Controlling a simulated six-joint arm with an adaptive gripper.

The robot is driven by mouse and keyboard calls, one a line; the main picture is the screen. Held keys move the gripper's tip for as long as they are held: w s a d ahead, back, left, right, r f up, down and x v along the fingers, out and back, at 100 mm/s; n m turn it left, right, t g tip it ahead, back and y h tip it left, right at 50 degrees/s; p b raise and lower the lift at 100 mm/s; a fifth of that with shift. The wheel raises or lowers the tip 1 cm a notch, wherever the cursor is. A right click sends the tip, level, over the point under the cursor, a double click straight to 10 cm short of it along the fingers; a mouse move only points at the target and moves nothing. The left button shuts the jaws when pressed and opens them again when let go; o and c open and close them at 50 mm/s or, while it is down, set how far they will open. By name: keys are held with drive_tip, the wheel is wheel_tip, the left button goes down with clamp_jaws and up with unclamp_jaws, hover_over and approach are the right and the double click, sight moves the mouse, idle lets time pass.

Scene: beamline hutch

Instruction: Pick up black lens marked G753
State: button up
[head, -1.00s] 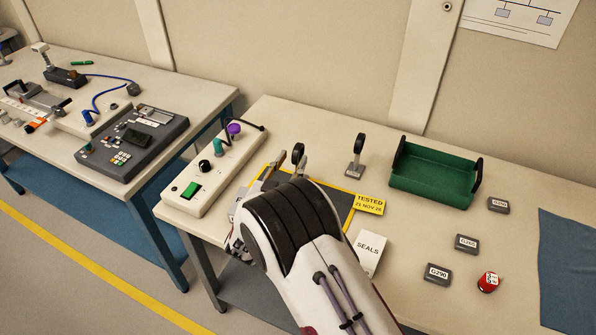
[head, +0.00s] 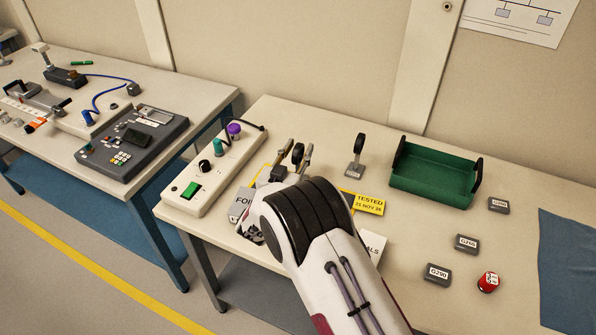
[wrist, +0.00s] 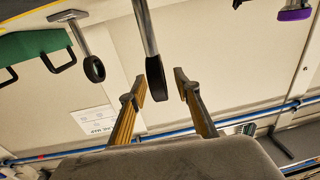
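Two black round lenses on upright posts stand on the near bench. One black lens (head: 298,151) is at the tested mat, between my gripper's fingers; in the wrist view this lens (wrist: 156,82) hangs upside down, edge-on, with gaps to both fingers. My gripper (head: 297,158) is open around it; its fingers also show in the wrist view (wrist: 160,88). The other black lens (head: 360,143) stands to the right, apart from my gripper, and shows at left in the wrist view (wrist: 94,69). I cannot read G753 on either; the first lens's base is hidden.
A green tray (head: 395,182) stands at the back right. Grey labelled blocks (head: 437,275) and a red-topped item (head: 488,282) lie at the right. A control box (head: 192,190) is left of my gripper. A foil box and a seals box (head: 373,243) flank my arm.

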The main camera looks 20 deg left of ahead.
clamp_jaws()
drive_tip(key=shift+r, duration=0.2)
idle(0.3)
drive_tip(key=shift+r, duration=4.85)
